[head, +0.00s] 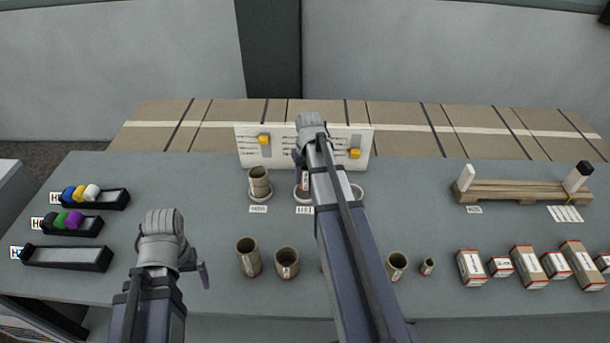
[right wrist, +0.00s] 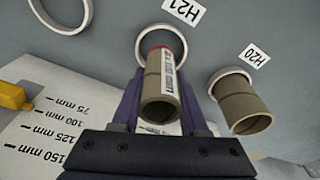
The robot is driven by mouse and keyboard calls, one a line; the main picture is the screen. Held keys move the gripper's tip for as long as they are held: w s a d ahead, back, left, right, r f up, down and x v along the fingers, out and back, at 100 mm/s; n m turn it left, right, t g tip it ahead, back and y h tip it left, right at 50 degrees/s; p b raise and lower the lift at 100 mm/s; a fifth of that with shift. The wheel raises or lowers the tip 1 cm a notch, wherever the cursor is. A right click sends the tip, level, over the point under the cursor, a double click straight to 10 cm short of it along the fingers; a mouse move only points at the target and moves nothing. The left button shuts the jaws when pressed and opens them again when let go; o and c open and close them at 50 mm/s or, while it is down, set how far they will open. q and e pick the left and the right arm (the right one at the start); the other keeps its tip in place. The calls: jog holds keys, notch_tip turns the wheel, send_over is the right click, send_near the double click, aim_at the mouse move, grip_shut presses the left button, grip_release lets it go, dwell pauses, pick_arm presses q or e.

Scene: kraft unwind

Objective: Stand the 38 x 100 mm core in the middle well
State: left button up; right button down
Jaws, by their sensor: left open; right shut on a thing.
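My right gripper (right wrist: 160,110) is shut on a brown cardboard core (right wrist: 160,108) with a white printed label and a red band. In the right wrist view the core's far end lies over the ring of the middle well (right wrist: 143,52), tagged H21; I cannot tell whether it is inside. In the head view my right arm hides most of the core and of the middle well (head: 298,196). The left well (head: 259,197), tagged H20, holds a shorter-looking core (head: 259,178). My left gripper (head: 190,268) is at the lower left and looks empty and open.
Several loose cores, such as a wide one (head: 287,262) and a small one (head: 427,267), stand at the front. A white measuring board (head: 245,146) with yellow sliders stands behind the wells. Black trays (head: 68,257) are left; a wooden rack (head: 520,190) and boxes (head: 471,268) are right.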

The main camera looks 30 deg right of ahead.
pick_arm(q)
jog(key=shift+f, duration=0.35)
pick_arm(e)
jog(key=shift+f, duration=0.35)
pick_arm(q)
jog(key=shift+f, duration=0.1)
pick_arm(e)
jog(key=shift+f, duration=0.1)
pick_arm(q)
jog(key=shift+f+b, duration=0.9)
jog(key=shift+b, duration=0.2)
pick_arm(e)
jog(key=shift+f, duration=0.9)
pick_arm(q)
jog(key=shift+f, duration=0.15)
pick_arm(e)
jog(key=shift+f, duration=0.15)
jog(key=shift+c, duration=1.8)
grip_release()
pick_arm(q)
notch_tip(320, 180, up, 8)
jog(key=p, duration=0.7)
jog(key=shift+f, duration=0.15)
pick_arm(e)
notch_tip(320, 180, up, 8)
jog(key=s, duration=0.1)
jog(key=shift+f, duration=0.15)
